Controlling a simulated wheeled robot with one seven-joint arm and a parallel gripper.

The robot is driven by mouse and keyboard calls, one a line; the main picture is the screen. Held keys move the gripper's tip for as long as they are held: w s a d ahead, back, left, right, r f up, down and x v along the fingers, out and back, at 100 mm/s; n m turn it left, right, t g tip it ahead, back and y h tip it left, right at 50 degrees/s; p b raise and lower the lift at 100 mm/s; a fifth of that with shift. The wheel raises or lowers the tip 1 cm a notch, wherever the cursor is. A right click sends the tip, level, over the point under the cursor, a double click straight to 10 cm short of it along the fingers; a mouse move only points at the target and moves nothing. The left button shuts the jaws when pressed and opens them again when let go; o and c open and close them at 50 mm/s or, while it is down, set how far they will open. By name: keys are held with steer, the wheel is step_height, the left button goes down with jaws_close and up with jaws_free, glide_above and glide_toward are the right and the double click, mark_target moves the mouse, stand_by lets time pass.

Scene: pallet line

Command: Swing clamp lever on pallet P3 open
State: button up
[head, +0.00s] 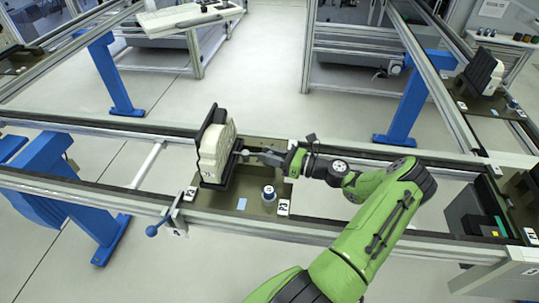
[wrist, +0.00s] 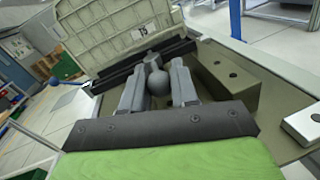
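Pallet P3 (head: 233,207) is a dark olive plate on the near conveyor, with a P3 label at its right corner. It carries a pale ribbed housing (head: 214,150) against a black upright plate; the housing also shows in the wrist view (wrist: 110,30). My gripper (head: 247,153) reaches in from the right, low beside the housing. In the wrist view, the grey ball knob of the clamp lever (wrist: 158,82) sits between my two fingers, which appear to close on its sides. A second rounded grey part shows just beyond it. The rest of the lever is mostly hidden.
A grey-blue cylinder (head: 268,193) stands on the pallet near its front right. A blue-knobbed handle (head: 152,230) sticks out from the front rail. An olive block (wrist: 226,78) lies close right of my fingers. Another loaded pallet (head: 484,98) is at the far right.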

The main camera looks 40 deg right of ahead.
jaws_close()
steer(key=h+p, duration=0.1)
steer(key=a+m+h+p, duration=0.1)
steer(key=p, duration=0.1)
steer(key=shift+s+r+m+t, duration=0.3)
steer(key=shift+s+t, duration=0.05)
steer(key=shift+t, duration=0.05)
steer(key=m+h, duration=0.1)
steer(key=a+m+h+p, duration=0.1)
steer(key=h, duration=0.1)
steer(key=shift+s+a+t+p, duration=0.1)
steer(key=shift+s+t+p, duration=0.2)
steer(key=shift+t, duration=0.1)
steer(key=shift+a+f+m+h, duration=0.25)
steer(key=shift+m+h, duration=0.25)
steer(key=shift+h, duration=0.3)
steer(key=o, duration=0.6)
jaws_free()
